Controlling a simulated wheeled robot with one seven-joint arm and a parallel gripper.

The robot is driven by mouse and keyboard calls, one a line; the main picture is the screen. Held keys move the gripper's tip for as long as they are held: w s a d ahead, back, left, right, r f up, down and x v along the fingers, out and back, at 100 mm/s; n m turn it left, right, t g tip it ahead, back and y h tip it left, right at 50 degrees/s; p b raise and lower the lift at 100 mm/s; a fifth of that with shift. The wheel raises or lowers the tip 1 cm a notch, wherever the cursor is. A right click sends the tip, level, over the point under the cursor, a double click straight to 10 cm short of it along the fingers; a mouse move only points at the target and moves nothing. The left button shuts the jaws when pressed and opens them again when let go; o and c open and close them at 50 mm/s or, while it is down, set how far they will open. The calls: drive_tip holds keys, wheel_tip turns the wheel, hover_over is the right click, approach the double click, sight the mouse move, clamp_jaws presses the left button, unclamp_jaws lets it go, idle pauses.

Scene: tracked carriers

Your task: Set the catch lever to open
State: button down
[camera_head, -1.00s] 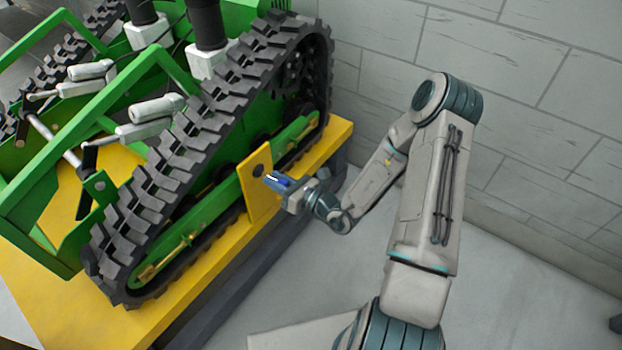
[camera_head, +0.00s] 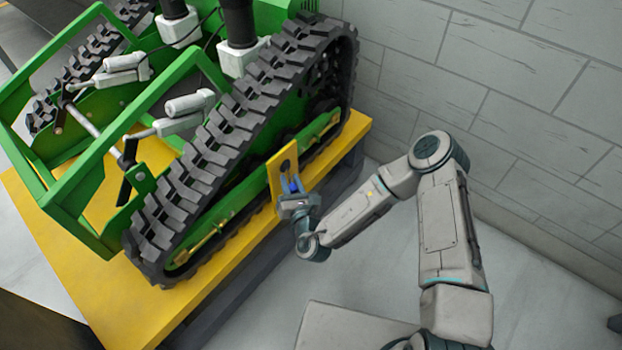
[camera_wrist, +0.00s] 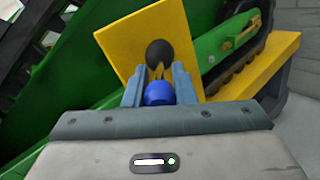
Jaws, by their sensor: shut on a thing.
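The catch lever shows in the wrist view as a short yellow arm on a dark round pivot (camera_wrist: 160,52), with a blue knob (camera_wrist: 159,93) at its near end. It sits on a yellow plate (camera_wrist: 122,42) at the side of the tracked carrier. In the head view the plate (camera_head: 275,182) stands at the track's side, and the knob lies below the pivot. My gripper (camera_wrist: 159,90) is shut on the blue knob, one finger on each side. It also shows at the plate in the head view (camera_head: 294,192). The fingers partly hide the lever. I see no open mark.
The green carrier (camera_head: 85,198) with black tracks (camera_head: 238,125) stands on a yellow platform (camera_head: 75,275) close behind the plate. A grey block wall (camera_head: 510,95) is behind my arm. Grey floor lies to the right of the platform.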

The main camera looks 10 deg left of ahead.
drive_tip(key=shift+s+a, duration=0.15)
drive_tip(key=shift+a, duration=0.05)
idle(0.4)
drive_tip(key=c, duration=1.3)
unclamp_jaws()
drive_tip(key=shift+o, duration=0.5)
drive_tip(key=shift+d, duration=0.1)
drive_tip(key=p+v, duration=0.6)
drive_tip(key=v, duration=0.7)
drive_tip(key=shift+s, duration=0.35)
drive_tip(key=shift+d, duration=0.1)
